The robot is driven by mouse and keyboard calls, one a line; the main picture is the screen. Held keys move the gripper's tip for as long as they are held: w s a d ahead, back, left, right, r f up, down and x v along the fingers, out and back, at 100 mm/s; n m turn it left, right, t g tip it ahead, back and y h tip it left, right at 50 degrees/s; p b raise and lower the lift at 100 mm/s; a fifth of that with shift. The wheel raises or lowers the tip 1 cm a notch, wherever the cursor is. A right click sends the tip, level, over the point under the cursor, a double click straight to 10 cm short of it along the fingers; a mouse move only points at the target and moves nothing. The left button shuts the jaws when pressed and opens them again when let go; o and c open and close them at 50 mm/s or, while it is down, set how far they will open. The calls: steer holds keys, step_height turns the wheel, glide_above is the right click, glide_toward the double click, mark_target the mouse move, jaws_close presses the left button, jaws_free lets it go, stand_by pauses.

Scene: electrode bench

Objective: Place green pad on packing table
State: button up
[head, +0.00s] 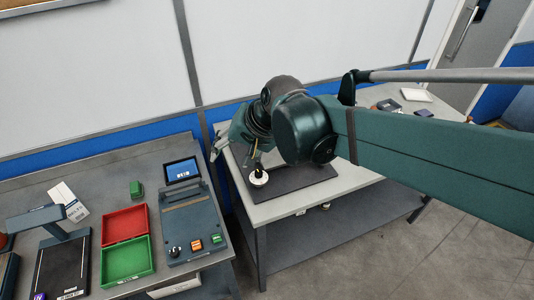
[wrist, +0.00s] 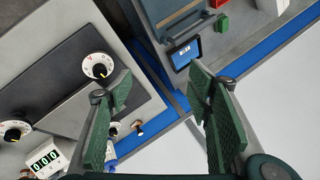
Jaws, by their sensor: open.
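A small green block (head: 136,188), possibly the green pad, sits on the left table (head: 100,170) behind the red tray; it also shows in the wrist view (wrist: 223,23). Another small green piece (head: 216,238) lies on the grey device on that table. I cannot tell which table is the packing table. My gripper (wrist: 160,85) is open with nothing between its green fingers. In the head view my gripper (head: 216,146) is partly hidden by my arm, over the gap between the left and middle tables. It is apart from both green pieces.
The left table holds a red tray (head: 124,224), a green tray (head: 127,260), a grey device (head: 190,212) and a small screen (head: 182,170). The middle table bears a dark panel (head: 300,178) with a white dial (wrist: 97,66). A blue-striped wall runs behind.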

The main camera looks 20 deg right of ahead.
steer(key=s+d+n+t+h, duration=0.1)
steer(key=s+d+n+h, duration=0.2)
steer(key=s+d, duration=0.6)
steer(key=s+n, duration=0.1)
steer(key=n, duration=0.1)
steer(key=shift+s+r+n+t, duration=0.3)
steer(key=shift+r+t, duration=0.1)
